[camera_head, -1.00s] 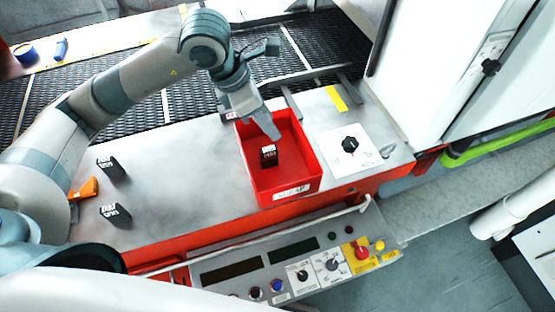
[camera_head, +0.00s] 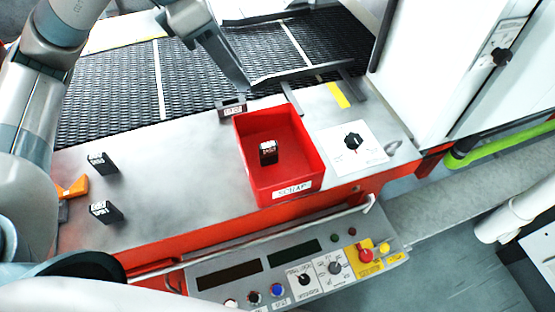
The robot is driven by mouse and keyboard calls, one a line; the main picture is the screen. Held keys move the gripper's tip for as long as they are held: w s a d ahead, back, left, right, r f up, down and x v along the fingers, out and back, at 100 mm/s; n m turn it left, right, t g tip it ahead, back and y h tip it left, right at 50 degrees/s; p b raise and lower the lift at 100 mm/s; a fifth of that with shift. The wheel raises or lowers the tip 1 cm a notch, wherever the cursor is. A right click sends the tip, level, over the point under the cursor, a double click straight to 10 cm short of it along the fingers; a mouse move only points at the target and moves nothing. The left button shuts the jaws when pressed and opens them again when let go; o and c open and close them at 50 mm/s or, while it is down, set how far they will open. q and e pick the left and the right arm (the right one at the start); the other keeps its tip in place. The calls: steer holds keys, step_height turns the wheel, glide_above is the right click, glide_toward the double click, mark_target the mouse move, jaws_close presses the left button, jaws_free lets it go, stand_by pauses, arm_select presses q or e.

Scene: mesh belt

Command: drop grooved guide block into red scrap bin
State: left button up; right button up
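The red scrap bin (camera_head: 307,182) stands on the grey worktop, its front labelled SCRAP. A small dark block with a white-lettered label (camera_head: 268,152) sits inside on the bin floor; its grooves are too small to make out. My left gripper (camera_head: 238,82) is above and behind the bin, over the mesh belt, apart from the block. Its fingers overlap in this view, so their opening cannot be judged; nothing shows at the tips. My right gripper is out of view.
Two similar dark blocks, one farther back (camera_head: 102,163) and one nearer (camera_head: 105,212), stand at left by an orange piece (camera_head: 73,188). A small labelled dark piece (camera_head: 231,109) sits behind the bin. The control panel (camera_head: 300,262) is in front.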

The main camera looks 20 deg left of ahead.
arm_select(q)
steer(key=shift+v, duration=1.45)
steer(key=shift+s+f, duration=0.1)
